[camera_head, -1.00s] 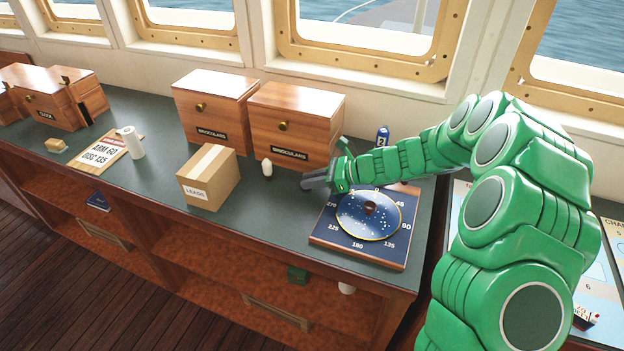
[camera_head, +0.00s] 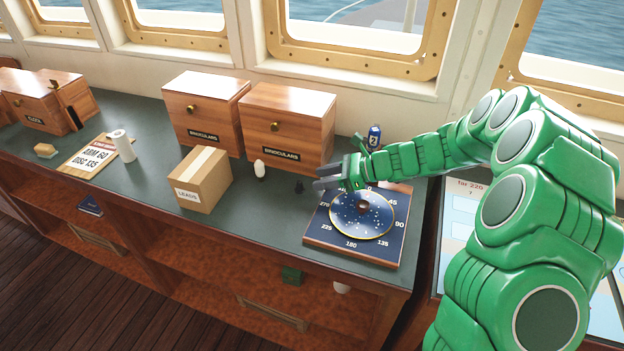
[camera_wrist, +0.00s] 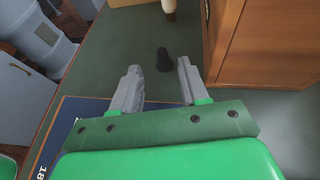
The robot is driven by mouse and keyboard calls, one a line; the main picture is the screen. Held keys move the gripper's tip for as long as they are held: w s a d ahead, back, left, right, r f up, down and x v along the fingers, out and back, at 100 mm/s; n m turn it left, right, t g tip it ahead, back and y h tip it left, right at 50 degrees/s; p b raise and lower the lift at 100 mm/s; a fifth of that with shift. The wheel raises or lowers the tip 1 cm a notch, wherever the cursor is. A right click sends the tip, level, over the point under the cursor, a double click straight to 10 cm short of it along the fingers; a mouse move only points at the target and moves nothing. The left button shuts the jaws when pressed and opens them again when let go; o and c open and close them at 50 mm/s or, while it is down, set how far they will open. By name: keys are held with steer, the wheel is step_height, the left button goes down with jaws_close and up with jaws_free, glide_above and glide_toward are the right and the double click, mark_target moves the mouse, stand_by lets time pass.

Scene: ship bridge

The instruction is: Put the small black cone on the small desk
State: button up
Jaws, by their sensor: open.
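The small black cone (camera_head: 299,186) stands on the green-topped counter (camera_head: 262,215), left of my gripper (camera_head: 322,183) in the head view. In the wrist view, the cone (camera_wrist: 164,60) stands upright just beyond the fingertips, in line with the gap between them. My gripper (camera_wrist: 158,72) is open and empty, with its grey fingers apart on either side. The cone is not between them. I cannot tell for sure which surface is the small desk; a chart-covered table (camera_head: 455,205) shows at the right edge, partly behind my arm.
A blue dial board (camera_head: 325,239) lies beneath and in front of my gripper. A wooden binoculars box (camera_head: 300,127) stands close behind the cone. A white bottle-shaped piece (camera_head: 260,168) and a cardboard box (camera_head: 203,180) stand to the left. A blue numbered item (camera_head: 375,136) stands behind my arm.

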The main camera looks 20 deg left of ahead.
steer(key=shift+v, duration=0.95)
steer(key=shift+s+r, duration=0.1)
steer(key=s+d+r+n+g+h, duration=0.1)
steer(key=s+d+r+n+h, duration=0.2)
steer(key=s+d+r+n, duration=0.35)
steer(key=s+d+r+n+h, duration=0.2)
steer(key=s+d+r+n, duration=0.15)
steer(key=s, duration=0.65)
steer(key=s+d+r+n+t+h, duration=0.2)
steer(key=s+d+n+h, duration=0.3)
steer(key=s+d, duration=1.5)
steer(key=d+h, duration=0.2)
steer(key=h, duration=0.1)
steer(key=shift+s+d+r, duration=0.35)
steer(key=shift+s+d, duration=0.05)
steer(key=shift+o, duration=1)
steer(key=shift+s+d+n, duration=0.3)
steer(key=shift+d, duration=0.1)
